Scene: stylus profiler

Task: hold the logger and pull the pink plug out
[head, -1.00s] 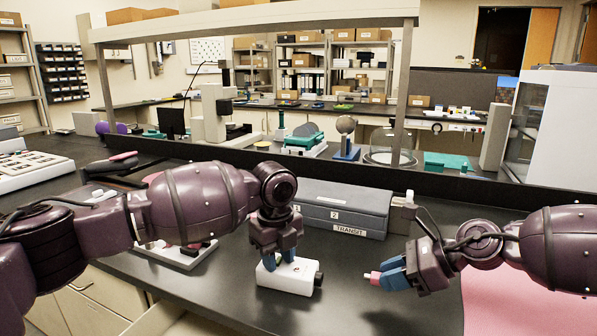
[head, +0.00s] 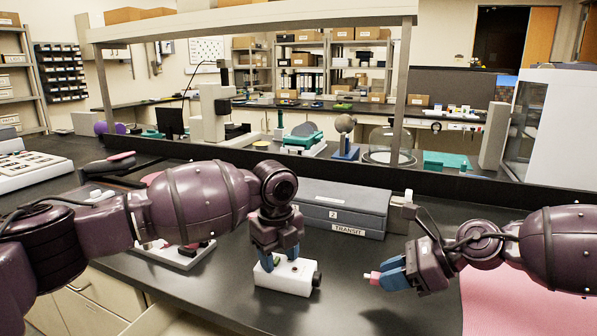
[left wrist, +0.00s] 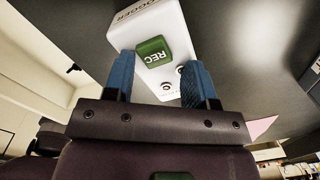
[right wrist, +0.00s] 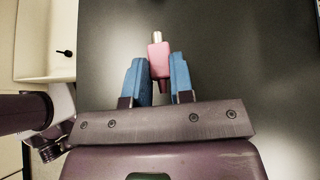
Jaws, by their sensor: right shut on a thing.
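The white logger (head: 287,277) lies on the dark bench in the head view, with a dark round part on its right end. Its green REC button (left wrist: 152,54) and LOGGER lettering face my left wrist camera. My left gripper (head: 278,258) is over the logger, its blue fingers spread apart near its sides and not clamped on it. My right gripper (head: 377,279) is shut on the pink plug (right wrist: 160,62), whose metal tip points away from the fingers. The plug is clear of the logger, to its right in the head view (head: 370,276).
A grey TRANSIT case (head: 345,208) stands behind the logger. A white tray (head: 170,256) with red items is to the left, partly hidden by my left arm. A pink mat (head: 500,300) lies at right. The bench between logger and right gripper is clear.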

